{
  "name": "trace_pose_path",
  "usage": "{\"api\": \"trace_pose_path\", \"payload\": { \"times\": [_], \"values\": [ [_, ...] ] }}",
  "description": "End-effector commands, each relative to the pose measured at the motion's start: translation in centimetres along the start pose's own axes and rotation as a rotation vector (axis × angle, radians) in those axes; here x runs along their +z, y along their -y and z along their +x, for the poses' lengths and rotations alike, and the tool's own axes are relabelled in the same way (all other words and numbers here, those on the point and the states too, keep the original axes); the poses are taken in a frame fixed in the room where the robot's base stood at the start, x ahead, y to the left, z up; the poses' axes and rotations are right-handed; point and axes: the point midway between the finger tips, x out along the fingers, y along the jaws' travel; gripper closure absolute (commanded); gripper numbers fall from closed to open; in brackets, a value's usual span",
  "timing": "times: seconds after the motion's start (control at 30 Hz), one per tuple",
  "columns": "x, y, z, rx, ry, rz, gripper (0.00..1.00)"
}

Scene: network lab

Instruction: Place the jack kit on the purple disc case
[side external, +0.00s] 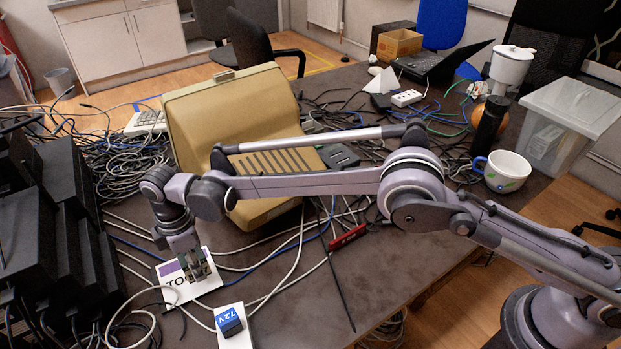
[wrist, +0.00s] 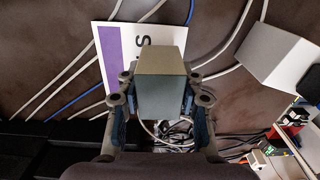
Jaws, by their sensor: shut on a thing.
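The purple disc case (side external: 207,284) lies flat on the table at the lower left, white with a purple band and dark lettering. It also shows in the wrist view (wrist: 110,50), behind and left of the held box. My gripper (side external: 197,270) points down over the case. In the wrist view its fingers (wrist: 160,105) are shut on a small box (wrist: 162,68) with a tan-grey top, which I take for the jack kit. The box covers part of the case. I cannot tell whether the box touches the case or hangs just above it.
Black equipment (side external: 55,220) crowds the left. A beige computer case (side external: 240,120) stands behind, under my arm. Loose cables surround the disc case. Bare table (side external: 310,300) lies to the right.

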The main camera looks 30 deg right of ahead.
Motion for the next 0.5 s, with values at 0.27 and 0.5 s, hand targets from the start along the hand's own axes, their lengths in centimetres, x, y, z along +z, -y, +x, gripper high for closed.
{"api": "trace_pose_path", "payload": {
  "times": [0.27, 0.5],
  "values": [
    [0.0, 0.0, 3.1, 0.000, 0.000, 0.000, 0.98],
    [0.0, 0.0, 3.2, 0.000, 0.000, 0.000, 0.98]
  ]
}}
